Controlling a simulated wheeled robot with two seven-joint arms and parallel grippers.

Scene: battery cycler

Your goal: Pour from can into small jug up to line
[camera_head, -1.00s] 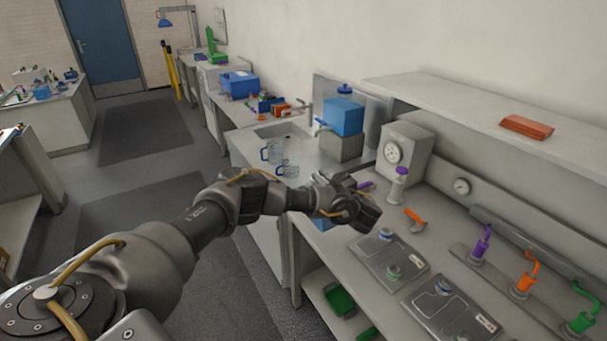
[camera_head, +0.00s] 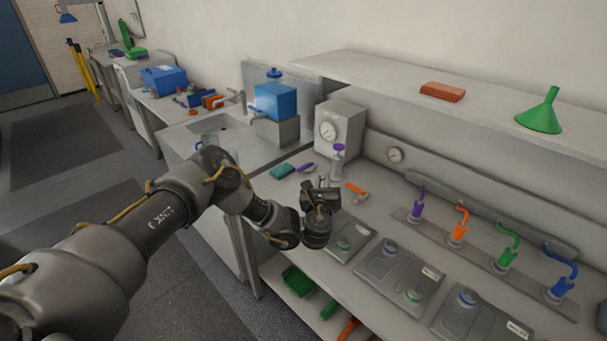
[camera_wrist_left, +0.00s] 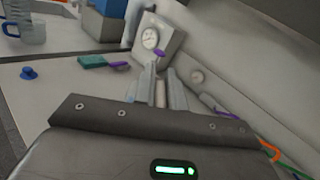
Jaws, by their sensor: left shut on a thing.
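A pale container with a purple top (camera_head: 338,160) stands upright on the bench in front of the dial box; I cannot tell if it is the can. My left gripper (camera_head: 321,188) is at it; in the left wrist view its fingers (camera_wrist_left: 160,88) close on a pale body below the purple top (camera_wrist_left: 160,52). The fingertips are partly hidden in the head view. Clear jugs with blue handles (camera_head: 208,140) stand on the sink counter, partly behind my arm; one jug (camera_wrist_left: 32,27) shows in the left wrist view. A fill line is too small to see. My right gripper is out of view.
A blue tank (camera_head: 275,101) with a tap sits on a grey block by the sink. A teal block (camera_head: 283,171) and an orange tool (camera_head: 356,191) lie near my gripper. Grey plates (camera_head: 397,268) and a row of coloured hooks (camera_head: 461,222) occupy the bench's right. A shelf (camera_head: 380,80) overhangs the back.

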